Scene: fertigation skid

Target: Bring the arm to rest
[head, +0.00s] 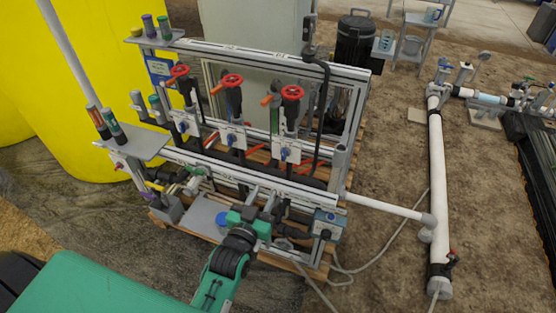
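My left arm, green and black, reaches up from the bottom of the head view to the lower front of the fertigation skid (330,72). My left gripper (277,214) is at the skid's lower front pipework, left of a small blue-grey box (328,224). Its fingers are small and blend with the grey and dark fittings, so I cannot tell whether they are open or shut or touch anything. My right gripper is not in view.
Three red handwheels (232,81) stand on the skid. A grey shelf (137,143) with bottles juts out at its left. A yellow tank (75,80) stands behind left. A white pipe (436,190) stretches along the ground at right.

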